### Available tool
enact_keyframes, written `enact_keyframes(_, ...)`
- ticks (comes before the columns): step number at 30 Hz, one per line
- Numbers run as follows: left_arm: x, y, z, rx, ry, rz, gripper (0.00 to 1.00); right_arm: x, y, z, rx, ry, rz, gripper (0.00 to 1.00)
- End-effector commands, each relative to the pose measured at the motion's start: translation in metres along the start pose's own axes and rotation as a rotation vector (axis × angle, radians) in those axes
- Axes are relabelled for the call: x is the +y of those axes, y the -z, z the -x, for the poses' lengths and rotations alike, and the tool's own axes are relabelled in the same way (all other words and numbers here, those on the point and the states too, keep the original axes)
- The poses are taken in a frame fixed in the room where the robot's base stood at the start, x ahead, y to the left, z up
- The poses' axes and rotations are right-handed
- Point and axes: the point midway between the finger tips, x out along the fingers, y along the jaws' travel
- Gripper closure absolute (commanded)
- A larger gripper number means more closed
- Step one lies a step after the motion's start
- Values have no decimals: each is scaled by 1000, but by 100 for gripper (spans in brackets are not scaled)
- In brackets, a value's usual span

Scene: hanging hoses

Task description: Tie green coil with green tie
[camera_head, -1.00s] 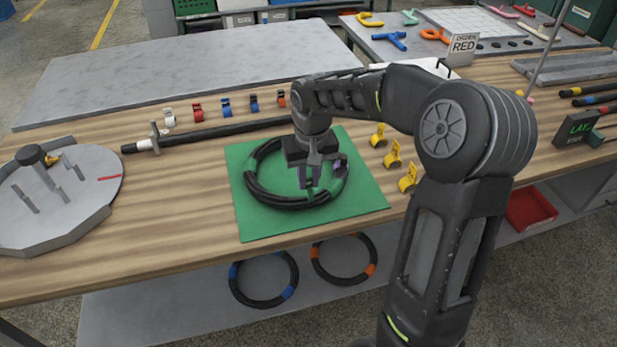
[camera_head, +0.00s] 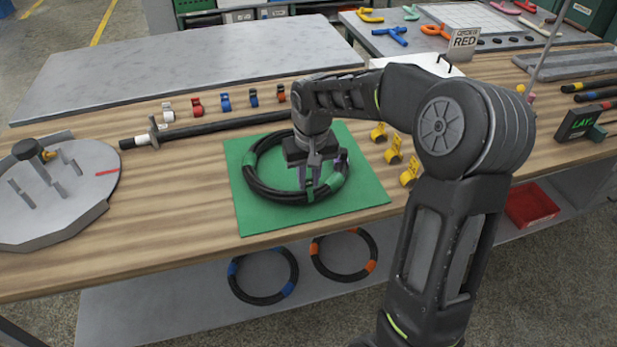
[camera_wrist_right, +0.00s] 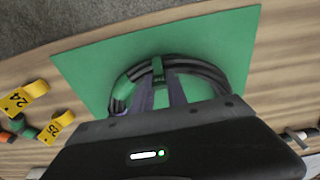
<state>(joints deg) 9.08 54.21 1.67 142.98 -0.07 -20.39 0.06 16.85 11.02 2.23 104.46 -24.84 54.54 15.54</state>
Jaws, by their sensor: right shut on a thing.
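A black hose coil (camera_head: 267,189) lies on the green mat (camera_head: 372,192). A green band wraps the coil on its right side (camera_head: 338,181), and it also shows in the wrist view (camera_wrist_right: 125,88). My right gripper (camera_head: 308,184) points down over the coil's near side. It is shut on a green tie (camera_wrist_right: 160,66), which sits at the coil's near stretch. The tie overlaps the hose in the wrist view; I cannot tell whether it is closed around it. My left gripper is not in view.
Yellow tags (camera_head: 393,149) stand right of the mat. Red, blue and orange clips (camera_head: 225,102) line up behind a black rod (camera_head: 200,130). A round grey fixture (camera_head: 80,205) stands at left. Two banded coils (camera_head: 263,299) hang below the table edge. Bare wood lies left of the mat.

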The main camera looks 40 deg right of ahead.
Motion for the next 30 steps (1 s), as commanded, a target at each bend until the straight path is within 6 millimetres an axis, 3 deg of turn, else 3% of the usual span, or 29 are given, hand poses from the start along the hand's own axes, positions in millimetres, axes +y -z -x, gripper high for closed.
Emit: enact_keyframes(30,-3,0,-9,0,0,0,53,0,-1,-12,0,0,0,100)
